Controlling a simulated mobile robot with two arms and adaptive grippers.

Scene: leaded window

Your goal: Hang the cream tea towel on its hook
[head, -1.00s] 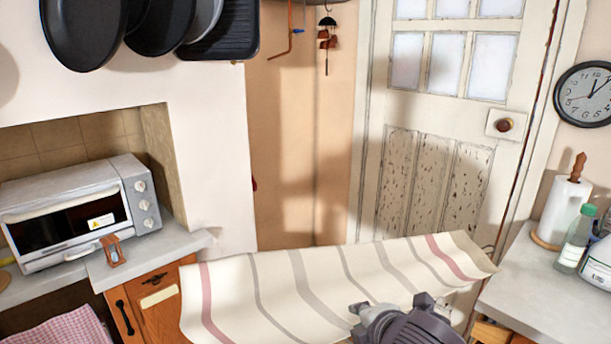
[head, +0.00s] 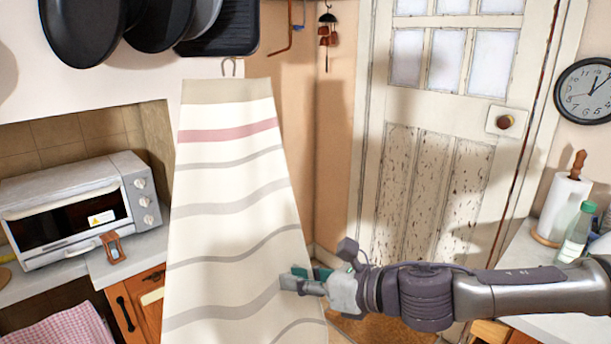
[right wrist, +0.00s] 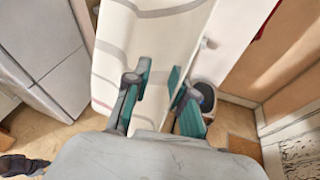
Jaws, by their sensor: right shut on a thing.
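The cream tea towel (head: 225,220), with grey stripes and a red stripe near its top, hangs lengthwise in front of the white wall. Above its top edge is a small grey wire loop or hook (head: 229,67); I cannot tell which it is, or whether the towel is caught on it. My right gripper (head: 292,278) is shut on the towel's right edge, low down. In the right wrist view the towel (right wrist: 120,50) runs up from between the green-padded fingers (right wrist: 160,84). My left gripper is not in view.
Dark pans (head: 83,30) hang above the towel to the left. A toaster oven (head: 70,215) stands on the counter at left. The door (head: 430,180) is at the right, with a counter holding a paper roll (head: 562,208) and a bottle (head: 578,235) beside it.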

